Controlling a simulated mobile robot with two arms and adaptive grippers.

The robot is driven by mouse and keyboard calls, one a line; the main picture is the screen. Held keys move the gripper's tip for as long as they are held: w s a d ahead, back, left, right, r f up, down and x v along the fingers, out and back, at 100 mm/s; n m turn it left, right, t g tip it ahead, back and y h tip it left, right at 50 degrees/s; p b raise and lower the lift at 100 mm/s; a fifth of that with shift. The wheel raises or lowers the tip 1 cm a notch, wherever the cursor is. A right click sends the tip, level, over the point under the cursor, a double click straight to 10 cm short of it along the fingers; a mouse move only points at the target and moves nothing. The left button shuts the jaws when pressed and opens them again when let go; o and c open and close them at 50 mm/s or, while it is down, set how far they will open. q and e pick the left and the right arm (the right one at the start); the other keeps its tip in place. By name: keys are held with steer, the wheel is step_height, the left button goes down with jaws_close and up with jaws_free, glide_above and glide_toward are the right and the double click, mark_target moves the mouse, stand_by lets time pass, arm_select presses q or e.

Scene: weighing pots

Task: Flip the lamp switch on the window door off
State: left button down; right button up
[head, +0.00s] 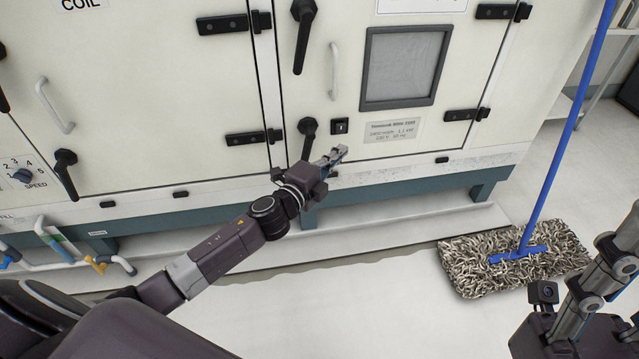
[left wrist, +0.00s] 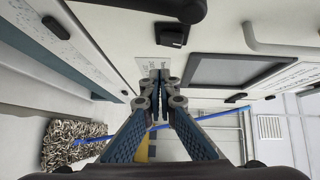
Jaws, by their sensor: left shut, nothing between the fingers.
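The window door (head: 343,92) is a cream cabinet door with a grey-framed window (head: 402,67). The lamp switch (head: 340,126) is a small black square on this door, below the window's left side and right of a black latch handle. It also shows in the left wrist view (left wrist: 173,35), above the fingertips. My left gripper (head: 336,156) is shut and empty, just below the switch in the head view, with no visible contact. The switch's rocker position is too small to tell. My right gripper (head: 612,268) is partly in view at the lower right, its fingertips cut off.
Black latch handles (head: 309,138) and hinges (head: 466,115) stick out from the doors. A pale handle (head: 333,72) stands left of the window. A mop head (head: 490,263) with a blue pole (head: 568,130) is on the floor at right. The floor in front is otherwise mostly clear.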

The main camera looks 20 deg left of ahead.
arm_select(q)
steer(key=f+p+v, duration=0.1)
steer(key=f+v, duration=0.1)
steer(key=v, duration=0.6)
steer(key=shift+s+a, duration=0.2)
steer(key=shift+s, duration=0.15)
